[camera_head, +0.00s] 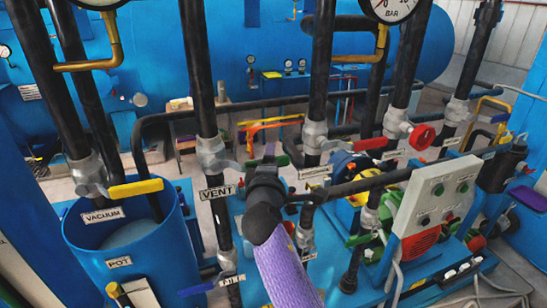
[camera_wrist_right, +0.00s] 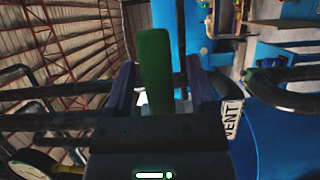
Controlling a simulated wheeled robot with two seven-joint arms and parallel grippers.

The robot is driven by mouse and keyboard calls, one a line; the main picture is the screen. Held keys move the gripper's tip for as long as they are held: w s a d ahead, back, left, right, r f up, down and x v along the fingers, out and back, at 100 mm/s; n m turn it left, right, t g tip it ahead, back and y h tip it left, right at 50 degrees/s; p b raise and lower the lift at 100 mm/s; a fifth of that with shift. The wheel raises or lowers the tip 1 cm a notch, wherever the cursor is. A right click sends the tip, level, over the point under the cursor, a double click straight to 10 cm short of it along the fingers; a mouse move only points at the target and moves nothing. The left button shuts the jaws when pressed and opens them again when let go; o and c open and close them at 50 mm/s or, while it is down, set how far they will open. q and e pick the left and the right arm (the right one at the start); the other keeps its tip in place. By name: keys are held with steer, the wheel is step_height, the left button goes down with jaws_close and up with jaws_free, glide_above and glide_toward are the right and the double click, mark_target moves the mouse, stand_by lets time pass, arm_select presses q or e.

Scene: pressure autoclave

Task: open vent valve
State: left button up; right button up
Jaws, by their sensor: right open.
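The vent valve (camera_head: 210,155) is a grey fitting on a vertical black pipe in the head view. The white VENT label (camera_head: 217,192) hangs below it and also shows, turned sideways, in the right wrist view (camera_wrist_right: 232,120). Its green handle (camera_wrist_right: 155,70) stands between the two purple fingers of my right gripper (camera_wrist_right: 162,85) in the wrist view. The fingers are open, with a visible gap to the handle on each side. In the head view my right gripper (camera_head: 267,164) is just right of the valve and hides most of the handle. My left gripper is not in view.
A blue pot (camera_head: 140,265) with a yellow-handled vacuum valve (camera_head: 136,188) above it stands at left. Black pipes surround the gripper. A control panel (camera_head: 437,195) and a red-wheel valve (camera_head: 421,137) are at right. A large blue tank (camera_head: 240,50) lies behind.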

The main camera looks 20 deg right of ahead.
steer(key=shift+s+a+r, duration=0.1)
steer(key=shift+s+a, duration=0.15)
steer(key=shift+c, duration=0.6)
steer(key=shift+w+d, duration=0.1)
steer(key=shift+d, duration=0.05)
jaws_close()
